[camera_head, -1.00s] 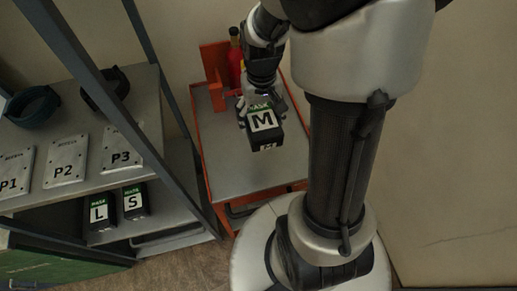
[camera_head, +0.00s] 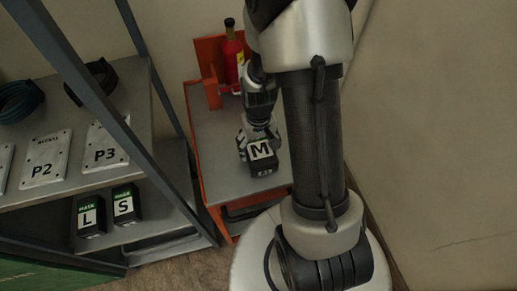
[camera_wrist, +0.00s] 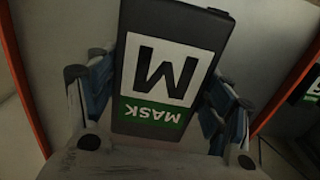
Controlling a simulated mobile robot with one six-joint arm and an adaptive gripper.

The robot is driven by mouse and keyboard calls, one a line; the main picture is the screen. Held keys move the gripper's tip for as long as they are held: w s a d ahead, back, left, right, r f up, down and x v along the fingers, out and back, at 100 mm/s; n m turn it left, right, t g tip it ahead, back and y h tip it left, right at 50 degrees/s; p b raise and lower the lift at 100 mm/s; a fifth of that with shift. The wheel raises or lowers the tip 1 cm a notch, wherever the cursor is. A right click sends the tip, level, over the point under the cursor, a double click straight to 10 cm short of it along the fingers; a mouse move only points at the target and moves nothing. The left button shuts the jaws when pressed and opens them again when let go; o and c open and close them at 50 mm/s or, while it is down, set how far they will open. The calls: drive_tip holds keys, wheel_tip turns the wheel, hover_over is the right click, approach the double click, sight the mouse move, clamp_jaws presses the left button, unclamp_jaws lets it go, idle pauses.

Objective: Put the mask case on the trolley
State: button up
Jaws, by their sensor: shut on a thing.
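The mask case (camera_head: 262,160) is a dark box with a white and green label marked M. My gripper (camera_head: 258,138) is shut on it, over the grey top of the orange trolley (camera_head: 221,175). In the wrist view the mask case (camera_wrist: 168,70) sits between the two fingers of my gripper (camera_wrist: 155,100), label toward the camera and upside down. I cannot tell whether the case touches the trolley top.
A red bottle (camera_head: 232,60) stands at the trolley's back. A shelf rack (camera_head: 150,165) on the left holds plates P2 (camera_head: 46,162) and P3 (camera_head: 104,148), and below them cases L (camera_head: 90,216) and S (camera_head: 126,205). The trolley top left of my gripper is clear.

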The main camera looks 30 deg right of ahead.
drive_tip(key=shift+f, duration=0.25)
drive_tip(key=shift+f, duration=0.2)
drive_tip(key=o, duration=1.6)
drive_tip(key=shift+r, duration=0.1)
